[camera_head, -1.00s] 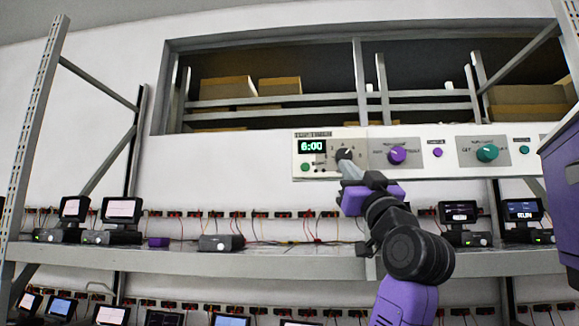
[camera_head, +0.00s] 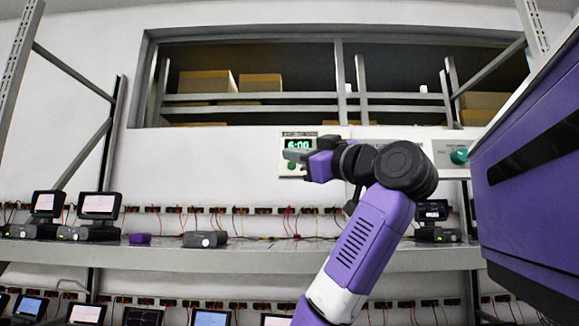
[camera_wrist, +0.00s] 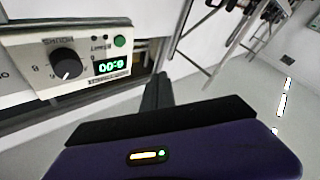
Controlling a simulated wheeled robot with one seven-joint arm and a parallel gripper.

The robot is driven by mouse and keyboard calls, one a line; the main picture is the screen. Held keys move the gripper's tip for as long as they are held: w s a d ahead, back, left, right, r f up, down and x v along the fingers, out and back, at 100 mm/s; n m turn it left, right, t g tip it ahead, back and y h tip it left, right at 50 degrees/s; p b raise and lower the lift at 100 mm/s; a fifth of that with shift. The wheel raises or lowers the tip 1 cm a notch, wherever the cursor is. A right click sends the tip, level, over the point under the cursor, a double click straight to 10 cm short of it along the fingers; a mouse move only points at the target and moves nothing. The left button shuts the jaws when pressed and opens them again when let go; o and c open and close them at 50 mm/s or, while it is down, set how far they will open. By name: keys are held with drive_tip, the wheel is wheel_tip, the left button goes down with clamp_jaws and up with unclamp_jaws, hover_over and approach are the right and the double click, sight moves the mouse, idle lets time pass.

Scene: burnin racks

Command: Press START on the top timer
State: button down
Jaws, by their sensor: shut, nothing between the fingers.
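The top timer (camera_head: 299,134) is at the left end of a white wall panel above the shelf. Its green display (camera_head: 298,145) reads 6:00. The small round green button (camera_head: 291,166) under the display shows just below my gripper. My gripper (camera_head: 293,155) is shut and empty, pointing left in front of the timer; contact cannot be told. The wrist view shows the timer upside down, with a black knob (camera_wrist: 66,64), the lit display (camera_wrist: 110,66) and the green button (camera_wrist: 119,41). The shut fingers (camera_wrist: 157,92) appear beside the panel's end there.
A teal knob (camera_head: 459,156) sits farther right on the panel; my arm hides the part between. The grey shelf (camera_head: 230,258) below carries small screens (camera_head: 98,205) and boxes. Rack posts (camera_head: 20,60) stand at the left. The wall left of the timer is clear.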

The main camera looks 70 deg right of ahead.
drive_tip(key=w+d+p, duration=0.2)
drive_tip(key=w+d, duration=0.1)
drive_tip(key=d, duration=0.5)
drive_tip(key=shift+w+p, duration=0.15)
drive_tip(key=shift+p, duration=0.2)
drive_tip(key=shift+d, duration=0.2)
idle(1.9)
drive_tip(key=shift+w+d, duration=0.15)
drive_tip(key=shift+d, duration=0.1)
drive_tip(key=shift+w+d, duration=0.15)
drive_tip(key=shift+d, duration=0.3)
idle(0.7)
drive_tip(key=shift+a, duration=0.2)
drive_tip(key=shift+s+a, duration=0.3)
drive_tip(key=shift+a, duration=0.3)
drive_tip(key=shift+s+a+b, duration=0.3)
drive_tip(key=shift+a+b, duration=0.05)
drive_tip(key=shift+a, duration=0.45)
drive_tip(key=shift+s+a+b, duration=0.35)
drive_tip(key=shift+a+b, duration=0.05)
drive_tip(key=shift+a, duration=0.35)
drive_tip(key=shift+s+a+b, duration=0.3)
drive_tip(key=shift+a+b, duration=0.05)
drive_tip(key=shift+a, duration=0.45)
